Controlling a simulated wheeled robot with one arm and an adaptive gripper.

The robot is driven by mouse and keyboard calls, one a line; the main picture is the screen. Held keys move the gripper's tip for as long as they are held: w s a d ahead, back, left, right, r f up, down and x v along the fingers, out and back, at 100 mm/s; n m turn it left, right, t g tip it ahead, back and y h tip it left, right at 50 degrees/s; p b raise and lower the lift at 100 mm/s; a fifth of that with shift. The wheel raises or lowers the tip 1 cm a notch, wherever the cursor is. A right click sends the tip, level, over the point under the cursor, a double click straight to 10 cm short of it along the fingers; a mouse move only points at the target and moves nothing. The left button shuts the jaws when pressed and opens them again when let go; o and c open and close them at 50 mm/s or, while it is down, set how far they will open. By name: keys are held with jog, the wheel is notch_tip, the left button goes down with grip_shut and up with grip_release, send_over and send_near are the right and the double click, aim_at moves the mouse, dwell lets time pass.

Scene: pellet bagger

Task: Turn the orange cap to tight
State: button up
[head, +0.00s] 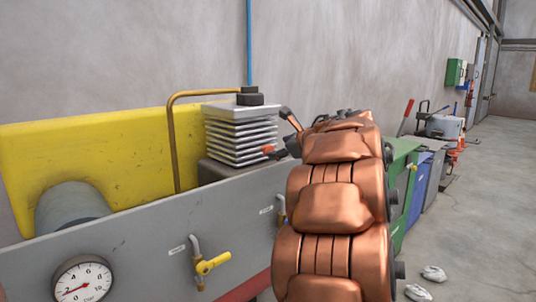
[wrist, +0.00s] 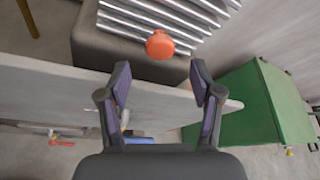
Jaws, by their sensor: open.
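The orange cap (wrist: 160,45) is a small round knob at the base of a finned metal block in the wrist view. It also shows in the head view (head: 268,148), at the block's lower right. My gripper (wrist: 160,78) is open and empty. Its two fingertips stand apart to either side of the cap's line, with the cap a little beyond them and not between them. In the head view my copper-coloured arm hides most of the gripper. I cannot tell how tight the cap is.
The finned block (head: 240,135) stands behind a grey panel (head: 150,245) with a yellow-handled valve (head: 211,264) and a pressure gauge (head: 83,280). A bent brass pipe (head: 174,140) rises left of the block. A green cabinet (wrist: 255,105) stands to the right. Open floor lies at the right.

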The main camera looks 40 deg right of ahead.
aim_at(269, 149)
jog(key=shift+x, duration=3.65)
jog(key=shift+c, duration=0.4)
jog(key=c, duration=1)
jog(key=shift+r, duration=0.1)
jog(key=shift+c, duration=0.3)
